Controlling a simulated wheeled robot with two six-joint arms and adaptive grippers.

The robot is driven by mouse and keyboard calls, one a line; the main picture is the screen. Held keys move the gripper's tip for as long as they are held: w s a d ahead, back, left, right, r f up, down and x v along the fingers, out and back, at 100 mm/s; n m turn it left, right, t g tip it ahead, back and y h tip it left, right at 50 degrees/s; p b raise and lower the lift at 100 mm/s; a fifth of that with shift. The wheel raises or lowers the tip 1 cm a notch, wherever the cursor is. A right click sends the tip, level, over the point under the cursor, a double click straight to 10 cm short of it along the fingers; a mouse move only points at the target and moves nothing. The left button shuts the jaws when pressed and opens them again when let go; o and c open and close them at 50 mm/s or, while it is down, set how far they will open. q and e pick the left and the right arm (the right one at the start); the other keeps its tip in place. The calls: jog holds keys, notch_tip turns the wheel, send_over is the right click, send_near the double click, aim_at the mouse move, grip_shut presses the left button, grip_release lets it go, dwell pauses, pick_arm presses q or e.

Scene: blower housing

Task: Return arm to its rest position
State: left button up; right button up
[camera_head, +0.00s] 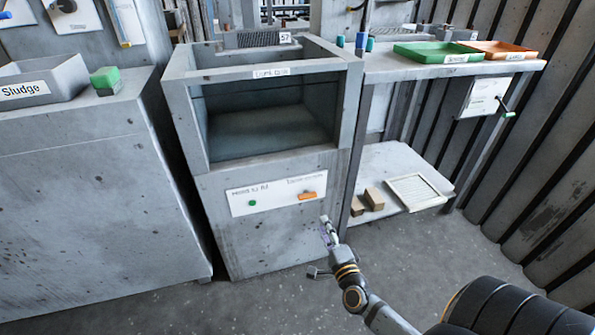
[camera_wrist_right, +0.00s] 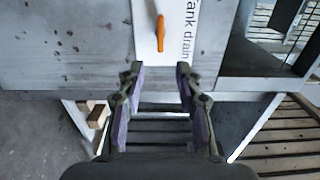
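My right gripper (camera_head: 325,228) is in front of the lower front face of the grey tank housing (camera_head: 240,240) in the head view. In the right wrist view my right gripper (camera_wrist_right: 158,70) has its two fingers spread apart with nothing between them. An orange handle (camera_head: 307,196) sits on the white label plate of the housing. It also shows in the wrist view (camera_wrist_right: 160,33), beyond the fingertips and apart from them, next to the words "Tank drain". My left gripper is not in view.
A workbench (camera_head: 375,75) with a green tray (camera_head: 435,53) and an orange tray (camera_head: 497,49) stands at the right. Its lower shelf (camera_head: 385,160) holds brown blocks and a framed panel (camera_head: 416,191). A sludge bin (camera_head: 45,82) stands at the left. Floor in front is clear.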

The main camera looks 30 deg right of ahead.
jog(key=shift+a, duration=0.1)
